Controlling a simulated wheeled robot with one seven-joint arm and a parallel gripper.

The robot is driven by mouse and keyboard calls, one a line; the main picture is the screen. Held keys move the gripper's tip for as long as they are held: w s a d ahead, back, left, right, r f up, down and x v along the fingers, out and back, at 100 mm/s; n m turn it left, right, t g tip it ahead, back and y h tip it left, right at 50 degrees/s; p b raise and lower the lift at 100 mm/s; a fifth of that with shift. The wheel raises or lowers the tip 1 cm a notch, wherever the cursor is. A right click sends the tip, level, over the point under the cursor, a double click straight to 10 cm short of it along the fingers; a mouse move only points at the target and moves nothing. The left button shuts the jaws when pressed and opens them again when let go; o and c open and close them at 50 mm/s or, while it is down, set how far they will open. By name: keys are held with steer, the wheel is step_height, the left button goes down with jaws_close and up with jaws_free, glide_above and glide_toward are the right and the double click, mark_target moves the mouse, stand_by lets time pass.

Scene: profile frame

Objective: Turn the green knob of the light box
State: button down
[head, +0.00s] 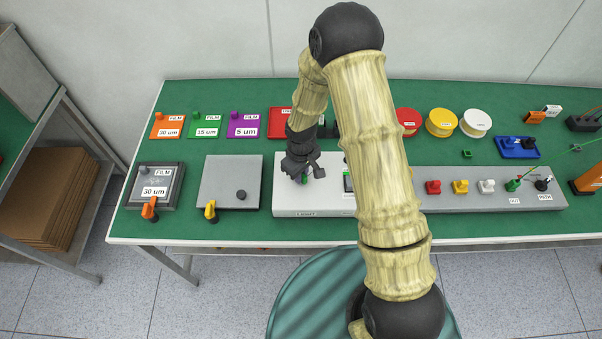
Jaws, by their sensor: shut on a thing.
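The light box (290,202) is a white box with a "LIGHT" label, near the middle front of the green table. Its green knob (304,181) shows as a small patch of green under my gripper (304,176). My gripper points down over the left part of the box top and is shut on the green knob. The fingers hide most of the knob, so its turn angle cannot be read. A small panel with green (348,183) shows on the box right of the gripper, partly hidden by my arm.
A grey plate with a yellow clamp (211,210) stands left of the box, and a framed film (155,185) farther left. A grey panel with coloured plugs (460,205) is on the right. Film tiles (205,125) and spools (441,123) line the back. My arm covers the middle.

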steer(key=c, duration=1.4)
jaws_free()
steer(key=shift+c, duration=0.2)
step_height(320, 180, up, 18)
steer(key=b, duration=0.2)
steer(key=shift+f, duration=0.25)
steer(key=s+d+r+m+t, duration=0.2)
steer(key=s+d+m, duration=0.6)
steer(key=s+d, duration=0.4)
steer(key=shift+s+d+r+m+t, duration=0.3)
steer(key=shift+d+r+m, duration=0.15)
steer(key=shift+d, duration=0.25)
